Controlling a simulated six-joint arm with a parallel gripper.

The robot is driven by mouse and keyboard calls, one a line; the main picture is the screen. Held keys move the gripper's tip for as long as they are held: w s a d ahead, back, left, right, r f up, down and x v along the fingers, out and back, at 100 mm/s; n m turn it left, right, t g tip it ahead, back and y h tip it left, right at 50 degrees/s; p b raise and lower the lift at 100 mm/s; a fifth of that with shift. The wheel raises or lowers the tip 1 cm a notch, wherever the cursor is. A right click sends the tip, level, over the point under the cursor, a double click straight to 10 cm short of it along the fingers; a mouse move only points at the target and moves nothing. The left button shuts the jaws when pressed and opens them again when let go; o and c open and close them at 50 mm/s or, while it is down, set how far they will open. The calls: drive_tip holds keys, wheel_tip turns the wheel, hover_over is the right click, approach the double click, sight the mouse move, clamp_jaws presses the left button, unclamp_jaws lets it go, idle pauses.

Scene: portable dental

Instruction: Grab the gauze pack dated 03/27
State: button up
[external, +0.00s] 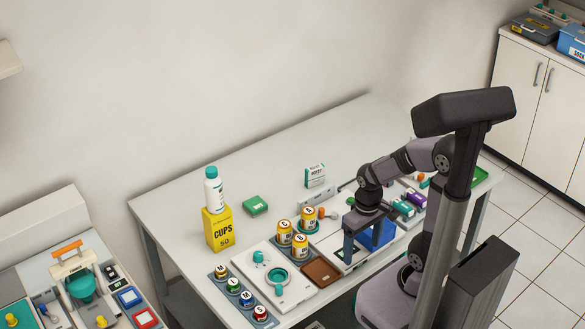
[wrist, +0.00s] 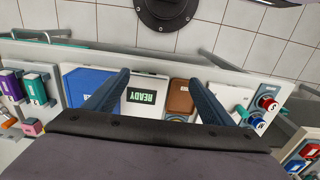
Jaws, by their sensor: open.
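No date 03/27 is legible in either view, so I cannot tell which item is the gauze pack. Small purple (external: 416,199) and teal (external: 404,208) boxes stand at the right of the table, beyond my gripper. In the wrist view a purple box (wrist: 11,86) and a teal box (wrist: 36,88) show at the left, outside my fingers. My gripper (external: 368,243) is open and empty above the front of the table. In the wrist view its fingers (wrist: 161,79) spread over a panel reading READY (wrist: 146,97), between a blue piece (wrist: 86,87) and a brown tray (wrist: 180,97).
A green box (external: 255,205) and an upright white-green box (external: 315,175) are behind. Several orange-labelled jars (external: 300,245) stand near the brown tray (external: 321,272).

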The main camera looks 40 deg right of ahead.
wheel_tip(320, 180, up, 6)
drive_tip(key=m+t+h+b, duration=0.2)
drive_tip(key=t, duration=1.1)
hover_over(317, 172)
drive_tip(key=s, duration=0.2)
wheel_tip(317, 172, down, 5)
drive_tip(key=shift+a+f+p, duration=0.15)
drive_tip(key=shift+f+p, duration=0.15)
drive_tip(key=shift+f, duration=0.85)
drive_tip(key=shift+a+f+p, duration=0.1)
drive_tip(key=shift+f+p, duration=0.2)
drive_tip(key=shift+f, duration=0.8)
drive_tip(key=shift+f, duration=0.15)
drive_tip(key=shift+s+f, duration=0.1)
drive_tip(key=shift+f, duration=0.2)
drive_tip(key=shift+w+d+f+p, duration=0.1)
drive_tip(key=shift+w+f+p, duration=0.25)
drive_tip(key=shift+f, duration=0.35)
drive_tip(key=shift+w+f+p, duration=0.2)
drive_tip(key=shift+w+f, duration=0.2)
drive_tip(key=shift+f, duration=0.3)
drive_tip(key=shift+w+d+f, duration=0.15)
drive_tip(key=shift+w+f, duration=0.15)
drive_tip(key=shift+w, duration=0.35)
